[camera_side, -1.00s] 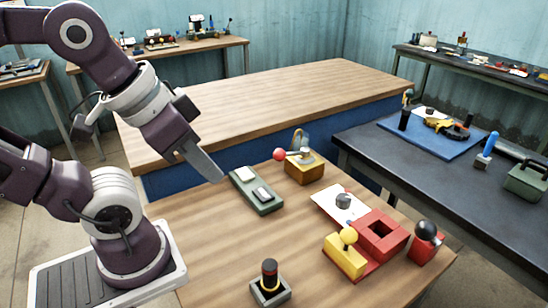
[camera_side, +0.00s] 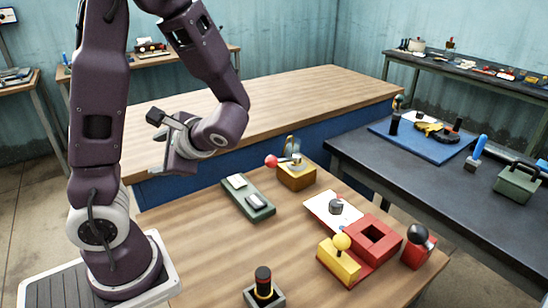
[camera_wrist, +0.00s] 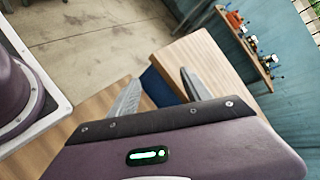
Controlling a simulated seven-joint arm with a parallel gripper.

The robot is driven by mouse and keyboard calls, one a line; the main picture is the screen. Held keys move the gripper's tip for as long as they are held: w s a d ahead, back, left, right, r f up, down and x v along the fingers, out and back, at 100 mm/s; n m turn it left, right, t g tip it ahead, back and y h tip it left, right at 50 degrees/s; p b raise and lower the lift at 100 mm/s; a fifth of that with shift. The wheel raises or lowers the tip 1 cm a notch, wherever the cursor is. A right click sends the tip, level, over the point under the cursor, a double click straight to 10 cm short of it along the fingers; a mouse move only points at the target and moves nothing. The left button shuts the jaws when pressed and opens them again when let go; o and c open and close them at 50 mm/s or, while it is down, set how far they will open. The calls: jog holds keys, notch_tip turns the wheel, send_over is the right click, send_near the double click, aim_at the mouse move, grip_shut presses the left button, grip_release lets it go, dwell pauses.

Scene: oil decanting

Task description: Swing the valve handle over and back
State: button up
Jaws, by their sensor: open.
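A yellow-brown box (camera_side: 297,178) near the far edge of the wooden table carries a lever with a red ball knob (camera_side: 271,161) and an upright metal arc. The lever points left; I take it to be the valve handle. My gripper (camera_side: 176,158) is in the air to the left of this box, well apart from it, and turned away from it. In the wrist view my gripper (camera_wrist: 158,92) shows two separated fingers with nothing between them. The valve is not in the wrist view.
A green box with two pale rockers (camera_side: 248,199) lies left of the valve. A yellow block with a yellow ball (camera_side: 338,262), a red square socket (camera_side: 374,240), a black-ball lever (camera_side: 417,240) and a black-and-red knob (camera_side: 263,285) stand nearer. The table's middle is clear.

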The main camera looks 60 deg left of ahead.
jog(key=w+a+r+m+t+y, duration=0.1)
jog(key=w+a+m+y, duration=0.2)
jog(key=w+a+y, duration=0.1)
jog(key=m+t+y, duration=0.1)
jog(key=m+t, duration=1.3)
send_over(269, 165)
jog(key=s+a, duration=0.3)
jog(key=s, duration=0.4)
notch_tip(269, 165, down, 6)
jog(key=w+d+f+m+t+h, duration=0.1)
jog(key=f+m+h, duration=0.1)
jog(key=w+d+f+m+t+h, duration=0.1)
jog(key=w+f+m+t+h, duration=0.1)
jog(key=f, duration=0.1)
jog(key=w+d+f+m+t+h, duration=0.1)
jog(key=w+d+f+m+h, duration=0.1)
jog(key=f, duration=0.1)
jog(key=shift+f, duration=0.2)
jog(key=shift+w+f+m, duration=0.25)
jog(key=shift+w+m, duration=0.05)
jog(key=x, duration=0.6)
jog(key=shift+w+a, duration=0.25)
jog(key=shift+c, duration=0.3)
jog(key=shift+s, duration=0.1)
grip_shut()
